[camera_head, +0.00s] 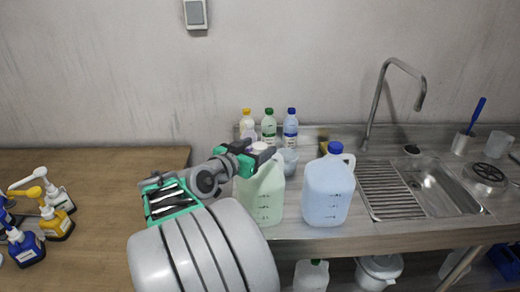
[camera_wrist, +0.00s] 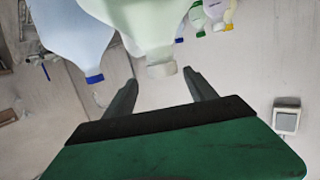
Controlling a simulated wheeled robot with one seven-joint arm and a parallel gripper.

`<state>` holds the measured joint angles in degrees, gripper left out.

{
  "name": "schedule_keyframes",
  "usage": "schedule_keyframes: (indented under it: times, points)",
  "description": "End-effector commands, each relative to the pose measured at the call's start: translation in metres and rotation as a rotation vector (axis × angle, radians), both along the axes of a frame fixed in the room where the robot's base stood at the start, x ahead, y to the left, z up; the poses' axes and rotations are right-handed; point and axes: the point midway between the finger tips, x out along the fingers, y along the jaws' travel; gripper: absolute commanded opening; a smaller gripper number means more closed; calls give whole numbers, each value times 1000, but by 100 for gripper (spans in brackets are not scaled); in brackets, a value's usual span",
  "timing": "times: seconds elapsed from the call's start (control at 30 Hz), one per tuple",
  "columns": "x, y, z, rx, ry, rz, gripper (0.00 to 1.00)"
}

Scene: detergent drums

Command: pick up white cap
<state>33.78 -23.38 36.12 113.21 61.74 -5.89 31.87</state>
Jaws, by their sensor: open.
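The white cap (camera_wrist: 162,69) sits on the neck of a pale green translucent jug (camera_wrist: 145,22), which shows upside down in the wrist view. In the head view the jug (camera_head: 264,197) stands at the left end of the metal counter. My gripper (camera_head: 260,155) is at the top of this jug and partly hides its neck and cap. In the wrist view my gripper (camera_wrist: 160,82) is open, with the cap ahead, between the lines of its two fingers. I cannot tell whether the cap is within the fingertips' reach.
A blue-capped jug (camera_head: 328,190) stands close to the right. Several small bottles (camera_head: 269,126) stand behind, near the wall. A sink (camera_head: 432,185) with a tall faucet (camera_head: 385,95) is further right. Pump bottles (camera_head: 57,222) stand on the wooden table (camera_head: 100,180) at left.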

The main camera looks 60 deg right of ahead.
Motion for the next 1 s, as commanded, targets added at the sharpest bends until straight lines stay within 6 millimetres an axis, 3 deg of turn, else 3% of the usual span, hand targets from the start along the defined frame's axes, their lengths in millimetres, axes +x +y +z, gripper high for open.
schedule_keyframes:
  times: [0.3, 0.57, 1.0]
  points:
    - [-1, -50, -12, 6, 1, 0, 65]
    - [0, -55, -16, 5, -1, 6, 65]
    - [0, -54, -16, 5, 0, 5, 30]
